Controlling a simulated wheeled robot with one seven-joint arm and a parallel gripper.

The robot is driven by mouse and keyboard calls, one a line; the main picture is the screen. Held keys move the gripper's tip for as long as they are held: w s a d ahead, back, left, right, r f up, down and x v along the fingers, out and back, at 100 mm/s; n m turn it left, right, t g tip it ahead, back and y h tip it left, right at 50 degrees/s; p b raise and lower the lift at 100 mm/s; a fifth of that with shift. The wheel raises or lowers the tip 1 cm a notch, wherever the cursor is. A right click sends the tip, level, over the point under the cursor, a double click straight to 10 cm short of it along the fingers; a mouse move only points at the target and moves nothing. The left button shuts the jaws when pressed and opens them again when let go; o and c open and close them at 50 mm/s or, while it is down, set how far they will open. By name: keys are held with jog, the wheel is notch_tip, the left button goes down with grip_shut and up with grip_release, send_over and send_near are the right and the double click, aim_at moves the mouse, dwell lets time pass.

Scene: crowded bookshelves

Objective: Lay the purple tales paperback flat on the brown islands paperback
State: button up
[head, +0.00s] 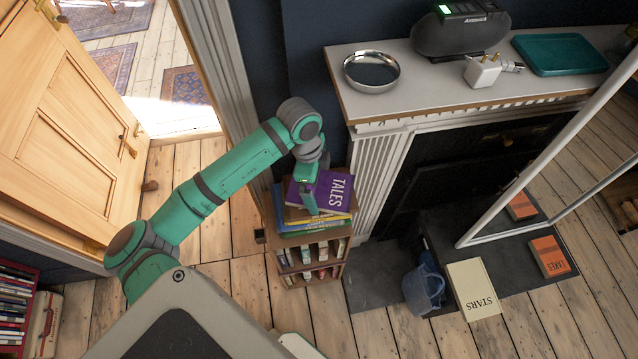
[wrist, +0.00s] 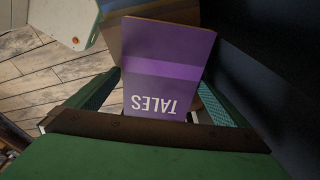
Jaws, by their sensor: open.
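The purple tales paperback (head: 336,191) is on top of the small bookcase, cover up, over a brown book (head: 293,214). The brown book's title is hidden, so I cannot tell if it is the islands paperback. My gripper (head: 309,196) is over the purple book's left part. In the wrist view, the purple book (wrist: 165,60) lies between the spread fingers of my gripper (wrist: 160,80), with gaps showing beside it. A brown surface (wrist: 113,42) shows beyond its left edge. Whether the purple book lies fully flat is unclear.
Blue, yellow and green books lie below on the small bookcase (head: 318,262). The mantel (head: 430,88) stands right behind, with a metal dish (head: 371,71) and a black speaker (head: 460,35). A stars book (head: 474,290), orange book (head: 549,257) and blue bag (head: 424,290) are lower right.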

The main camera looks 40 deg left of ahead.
notch_tip(320, 180, up, 12)
jog(key=a, duration=0.1)
jog(key=shift+s+a+f, duration=0.15)
jog(key=shift+s+a, duration=0.15)
jog(key=shift+s, duration=0.1)
dwell(0.5)
